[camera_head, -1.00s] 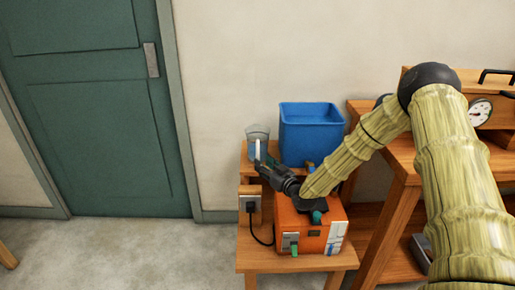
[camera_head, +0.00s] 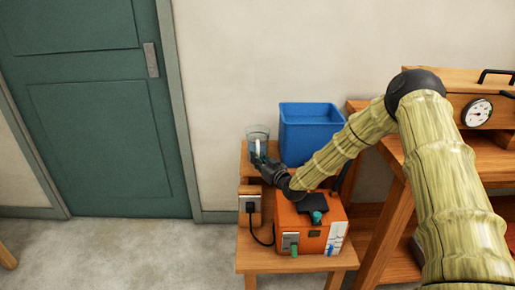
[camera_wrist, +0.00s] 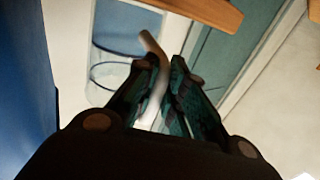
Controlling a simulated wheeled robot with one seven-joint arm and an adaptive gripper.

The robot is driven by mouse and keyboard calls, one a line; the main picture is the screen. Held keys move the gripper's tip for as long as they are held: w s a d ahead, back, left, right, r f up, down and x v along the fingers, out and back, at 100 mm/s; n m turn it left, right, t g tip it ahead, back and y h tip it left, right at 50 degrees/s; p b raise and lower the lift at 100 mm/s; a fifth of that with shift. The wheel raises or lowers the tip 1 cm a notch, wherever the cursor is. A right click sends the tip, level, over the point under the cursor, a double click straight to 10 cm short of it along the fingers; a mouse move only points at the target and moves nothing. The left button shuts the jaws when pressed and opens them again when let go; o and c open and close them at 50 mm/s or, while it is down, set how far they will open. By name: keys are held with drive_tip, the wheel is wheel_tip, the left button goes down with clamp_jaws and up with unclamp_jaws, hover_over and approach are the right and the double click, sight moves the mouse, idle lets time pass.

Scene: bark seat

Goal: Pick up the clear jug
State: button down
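The clear jug (camera_head: 260,132) stands on the small wooden table, left of the blue bin. It is see-through, with a pale handle (camera_head: 257,147) facing the front. In the wrist view the curved handle (camera_wrist: 155,50) runs between the two fingers, with the jug's clear body (camera_wrist: 118,52) behind it. My gripper (camera_head: 260,160) is at the handle. In the wrist view its fingers (camera_wrist: 163,75) are drawn close on both sides of the handle, and it appears shut on it. The lower jug is partly hidden by the gripper.
The blue bin (camera_head: 311,130) stands close to the right of the jug. An orange box (camera_head: 308,222) with a socket block (camera_head: 250,205) and cord sits in front, under my wrist. A wooden workbench (camera_head: 395,200) with a gauge is at the right.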

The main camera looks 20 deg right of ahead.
sight(258, 144)
drive_tip(key=shift+r, duration=0.2)
wheel_tip(258, 144, up, 10)
drive_tip(key=shift+f+p, duration=0.15)
drive_tip(key=shift+p, duration=0.2)
idle(0.4)
